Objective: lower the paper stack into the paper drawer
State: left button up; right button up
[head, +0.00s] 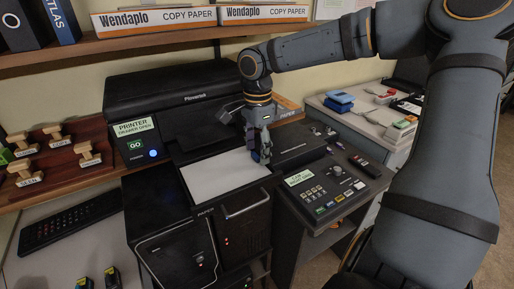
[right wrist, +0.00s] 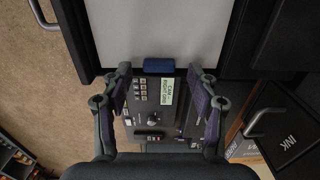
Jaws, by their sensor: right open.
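The paper stack (head: 225,178) is a white block lying flat within the dark walls of the open paper drawer (head: 207,213), below the printer. It also fills the top of the right wrist view (right wrist: 155,35), with a dark blue tab (right wrist: 158,66) at its edge. My right gripper (head: 262,157) is at the stack's right end. In the right wrist view its two fingers (right wrist: 160,85) are spread apart on either side of the blue tab, with nothing clasped. I cannot tell how deep the stack sits. My left gripper is not in view.
The black printer (head: 172,98) stands behind the drawer. A control panel (head: 325,185) with buttons is to the right. Stamps (head: 55,150) and a keyboard (head: 72,220) lie at left. A shelf (head: 160,38) crosses above. An ink drawer (right wrist: 285,130) shows in the right wrist view.

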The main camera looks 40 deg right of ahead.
notch_tip(320, 180, up, 8)
jog(key=shift+f, duration=0.2)
dwell(0.4)
